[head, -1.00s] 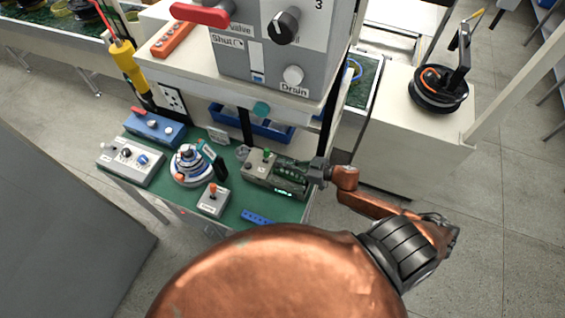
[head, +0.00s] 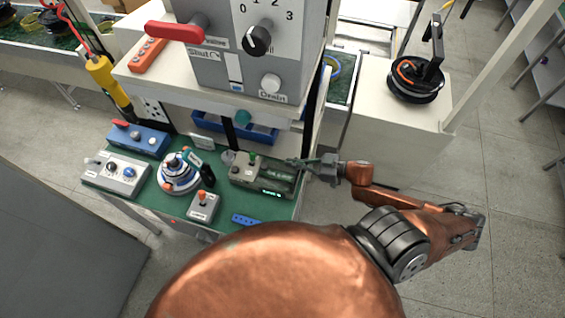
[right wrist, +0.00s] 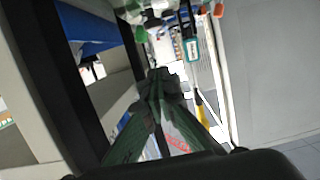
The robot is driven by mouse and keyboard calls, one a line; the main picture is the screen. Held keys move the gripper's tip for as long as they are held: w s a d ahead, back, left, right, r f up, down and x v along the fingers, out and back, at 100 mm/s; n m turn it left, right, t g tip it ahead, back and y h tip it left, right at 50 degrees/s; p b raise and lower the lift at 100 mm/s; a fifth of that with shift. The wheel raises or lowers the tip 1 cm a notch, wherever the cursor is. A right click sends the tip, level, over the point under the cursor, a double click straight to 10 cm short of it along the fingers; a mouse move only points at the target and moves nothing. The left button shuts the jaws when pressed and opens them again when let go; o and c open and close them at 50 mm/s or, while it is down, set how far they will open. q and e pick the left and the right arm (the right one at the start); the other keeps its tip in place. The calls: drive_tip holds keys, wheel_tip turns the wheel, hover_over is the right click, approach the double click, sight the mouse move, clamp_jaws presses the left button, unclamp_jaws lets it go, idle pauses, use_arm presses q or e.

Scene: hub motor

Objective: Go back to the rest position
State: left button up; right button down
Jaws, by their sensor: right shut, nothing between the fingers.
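My right gripper (head: 302,163) comes in from the right in the head view, at the right end of the green bench top. It is shut and holds nothing. It is near the grey-green box with a small lit display (head: 262,178); whether it touches the box I cannot tell. In the right wrist view the closed fingers (right wrist: 157,82) point away from the camera. My left gripper is not in view.
The green bench (head: 150,195) holds a blue box (head: 138,139), a white knob box (head: 115,173), a round striped device (head: 178,173) and a small joystick box (head: 203,206). A grey valve panel (head: 225,70) stands above. Open floor (head: 500,200) lies to the right.

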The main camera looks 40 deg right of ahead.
drive_tip(key=shift+s+d+r, duration=0.2)
drive_tip(key=shift+s+d, duration=0.05)
drive_tip(key=shift+s, duration=0.05)
